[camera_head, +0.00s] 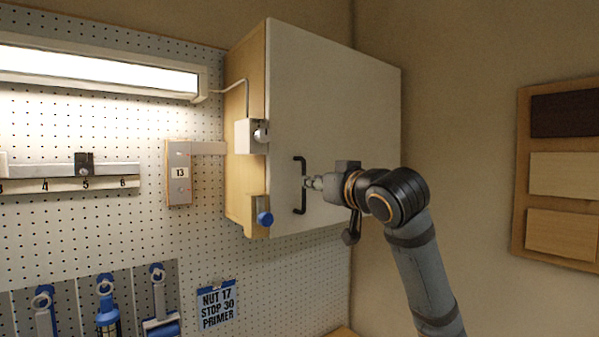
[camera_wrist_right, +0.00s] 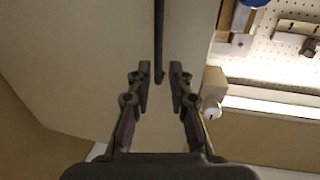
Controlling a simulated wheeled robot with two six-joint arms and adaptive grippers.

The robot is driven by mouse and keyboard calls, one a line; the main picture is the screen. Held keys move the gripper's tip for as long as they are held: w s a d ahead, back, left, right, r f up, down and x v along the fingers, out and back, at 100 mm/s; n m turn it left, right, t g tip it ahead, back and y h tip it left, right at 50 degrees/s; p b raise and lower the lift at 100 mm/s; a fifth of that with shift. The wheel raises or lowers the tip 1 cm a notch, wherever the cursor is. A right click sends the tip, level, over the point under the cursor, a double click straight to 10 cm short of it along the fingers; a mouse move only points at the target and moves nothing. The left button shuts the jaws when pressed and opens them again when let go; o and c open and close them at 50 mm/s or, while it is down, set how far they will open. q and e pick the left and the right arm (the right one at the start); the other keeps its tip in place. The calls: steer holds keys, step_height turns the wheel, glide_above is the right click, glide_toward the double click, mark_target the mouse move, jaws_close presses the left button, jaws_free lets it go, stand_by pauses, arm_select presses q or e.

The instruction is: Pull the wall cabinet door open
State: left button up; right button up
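The wall cabinet (camera_head: 245,185) has a pale wood side and a white door (camera_head: 335,110), which looks shut against the body. A black vertical bar handle (camera_head: 300,162) is near the door's left edge. My right gripper (camera_head: 309,183) is at the handle, coming from the right. In the right wrist view, my right gripper's two fingers (camera_wrist_right: 161,76) are apart, and the dark handle bar (camera_wrist_right: 159,40) runs between their tips with a gap on each side. I cannot tell how deep the bar sits between them. My left gripper is not in view.
A white box with a round knob (camera_head: 250,136) and a blue knob (camera_head: 265,218) are on the cabinet's left side. A lit lamp (camera_head: 100,72) and hanging blue tools (camera_head: 108,310) are on the pegboard. A sample board (camera_head: 522,180) hangs on the right wall.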

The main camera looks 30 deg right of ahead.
mark_target(304, 207)
steer(key=w+p, duration=0.1)
steer(key=w, duration=0.1)
steer(key=w+p, duration=0.1)
steer(key=w, duration=0.1)
steer(key=w+d+p, duration=0.1)
steer(key=w, duration=0.1)
steer(key=shift+w, duration=0.15)
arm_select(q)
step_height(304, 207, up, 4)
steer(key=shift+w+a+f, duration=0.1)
arm_select(e)
steer(key=shift+c, duration=0.2)
jaws_close()
